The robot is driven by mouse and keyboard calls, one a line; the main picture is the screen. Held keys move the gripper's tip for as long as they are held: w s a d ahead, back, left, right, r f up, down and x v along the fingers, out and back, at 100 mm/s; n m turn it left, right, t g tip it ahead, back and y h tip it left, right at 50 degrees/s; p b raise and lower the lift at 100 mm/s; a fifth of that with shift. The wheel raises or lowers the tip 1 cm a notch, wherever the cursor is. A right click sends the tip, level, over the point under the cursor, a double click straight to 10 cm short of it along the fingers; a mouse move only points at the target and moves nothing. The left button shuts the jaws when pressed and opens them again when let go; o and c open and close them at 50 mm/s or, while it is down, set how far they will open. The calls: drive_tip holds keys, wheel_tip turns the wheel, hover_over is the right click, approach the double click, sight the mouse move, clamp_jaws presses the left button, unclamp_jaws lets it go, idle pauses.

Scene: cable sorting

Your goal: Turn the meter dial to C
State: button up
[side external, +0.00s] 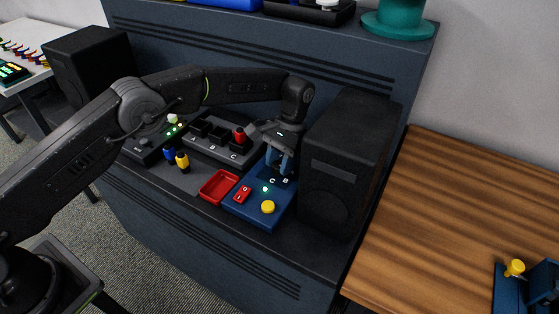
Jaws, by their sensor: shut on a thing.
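The blue meter box (284,200) sits on the dark shelf, left of the right-hand black speaker. White letters C and B show on its top near my gripper. My gripper (280,171) points down at the back of the box, its blue fingers shut on the dial. The dial itself is mostly hidden by the fingers, and I cannot tell which letter it points to. A lit green lamp (265,189), a red switch (243,194) and a yellow button (267,207) are on the box in front of my gripper.
A red tray (218,186) stands left of the box. Behind it is a grey socket block (217,151) marked A, B, C, with a red plug (240,135). Blue and yellow plugs (183,162) stand further left. A black speaker (347,165) stands close on the right.

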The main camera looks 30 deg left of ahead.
sight(280, 164)
drive_tip(key=m, duration=0.2)
drive_tip(key=m+y, duration=0.1)
drive_tip(key=m, duration=0.1)
drive_tip(key=shift+d+m+t+y, duration=0.15)
drive_tip(key=shift+m+t+y, duration=0.15)
drive_tip(key=shift+s+m+t+y, duration=0.1)
drive_tip(key=shift+m+t+y, duration=0.45)
drive_tip(key=shift+m, duration=1.35)
drive_tip(key=o, duration=0.9)
wheel_tip(280, 164, up, 5)
drive_tip(key=shift+f, duration=0.2)
drive_tip(key=a+r, duration=0.2)
drive_tip(key=a, duration=0.2)
drive_tip(key=s+a+r, duration=0.1)
drive_tip(key=a+r, duration=0.1)
drive_tip(key=a, duration=0.1)
drive_tip(key=a+r, duration=0.2)
drive_tip(key=a, duration=0.2)
drive_tip(key=shift+s+a+r, duration=0.2)
drive_tip(key=shift+s+a, duration=0.05)
drive_tip(key=shift+a, duration=0.05)
